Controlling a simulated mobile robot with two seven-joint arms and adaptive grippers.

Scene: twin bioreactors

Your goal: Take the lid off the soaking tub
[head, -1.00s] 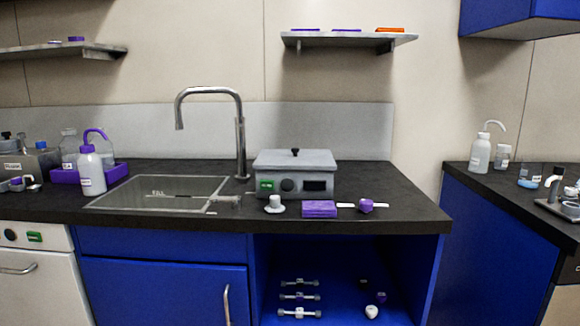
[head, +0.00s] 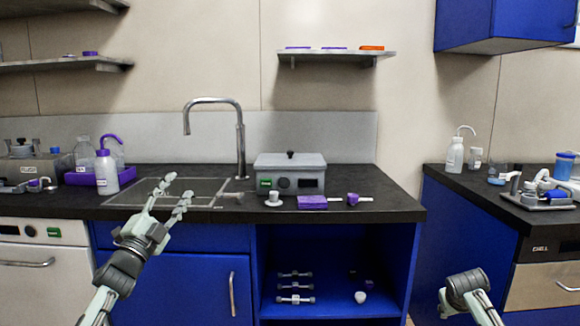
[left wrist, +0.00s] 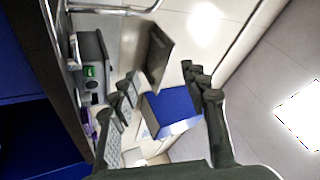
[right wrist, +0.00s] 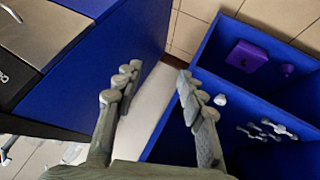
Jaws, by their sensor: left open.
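The soaking tub (head: 290,184) is a grey box with a green-marked panel and a dial, standing on the dark counter right of the sink. Its flat grey lid (head: 275,161) is on top, with a black knob (head: 291,153) in the middle. The tub also shows sideways in the left wrist view (left wrist: 92,55). My left gripper (head: 176,191) is open and empty, in front of the sink, left of the tub and apart from it. My right gripper (right wrist: 157,78) is open and empty in the right wrist view, over the floor by blue cabinets. In the head view its fingers are out of frame.
The tap (head: 240,145) rises left of the tub. A white knobbed piece (head: 273,199), a purple block (head: 312,202) and a purple-headed tool (head: 353,199) lie before the tub. A wall shelf (head: 335,57) hangs above. A gap separates the right-hand counter (head: 485,190).

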